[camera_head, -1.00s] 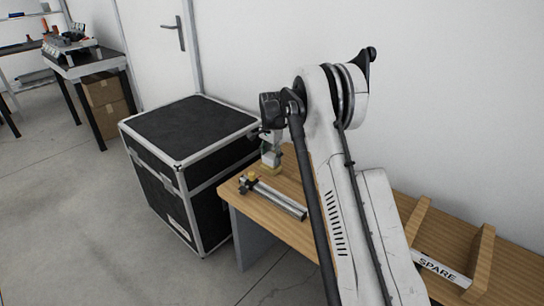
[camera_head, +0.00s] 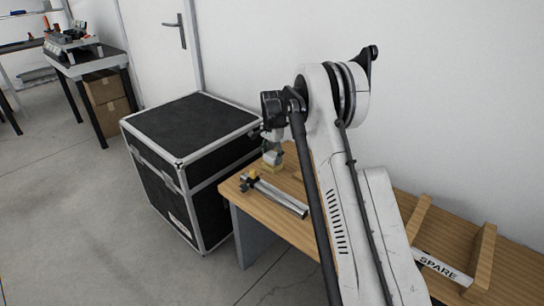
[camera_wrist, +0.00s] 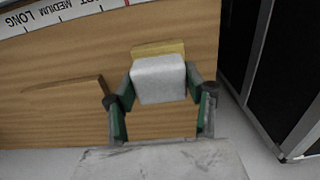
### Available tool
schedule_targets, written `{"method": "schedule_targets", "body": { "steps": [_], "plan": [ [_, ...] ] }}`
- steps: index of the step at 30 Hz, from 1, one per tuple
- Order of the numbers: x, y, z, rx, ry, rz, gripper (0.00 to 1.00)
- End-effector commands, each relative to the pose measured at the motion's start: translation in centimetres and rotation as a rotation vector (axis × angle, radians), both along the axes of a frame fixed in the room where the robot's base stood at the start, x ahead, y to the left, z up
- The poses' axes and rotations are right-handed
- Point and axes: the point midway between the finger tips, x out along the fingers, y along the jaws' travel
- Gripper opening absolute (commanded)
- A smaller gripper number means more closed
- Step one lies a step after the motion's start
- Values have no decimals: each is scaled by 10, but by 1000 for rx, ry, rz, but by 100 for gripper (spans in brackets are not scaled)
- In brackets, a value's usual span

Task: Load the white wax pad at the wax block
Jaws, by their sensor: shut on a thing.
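The white wax pad (camera_wrist: 158,80) is a pale, rounded block between the fingertips of my gripper (camera_wrist: 160,84), which is shut on it. The yellow wax block (camera_wrist: 158,48) shows just beyond the pad, partly covered by it. In the head view, my gripper (camera_head: 269,142) points down over the left end of the wooden bench, with the pad (camera_head: 274,157) at its tips and the yellow block (camera_head: 271,168) directly beneath. I cannot tell whether pad and block touch.
A metal bar with a black and yellow end (camera_head: 276,196) lies on the bench near the gripper. A wooden holder labelled SPARE (camera_head: 441,266) stands at the right. A black case (camera_head: 190,130) stands beside the bench. A printed length scale (camera_wrist: 75,15) shows in the wrist view.

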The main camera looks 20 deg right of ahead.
Motion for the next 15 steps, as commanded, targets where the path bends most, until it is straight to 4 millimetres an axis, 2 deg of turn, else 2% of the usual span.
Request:
{"method": "schedule_targets", "body": {
  "steps": [15],
  "plan": [
    [0,0,-6,0,0,0,26]
  ]
}}
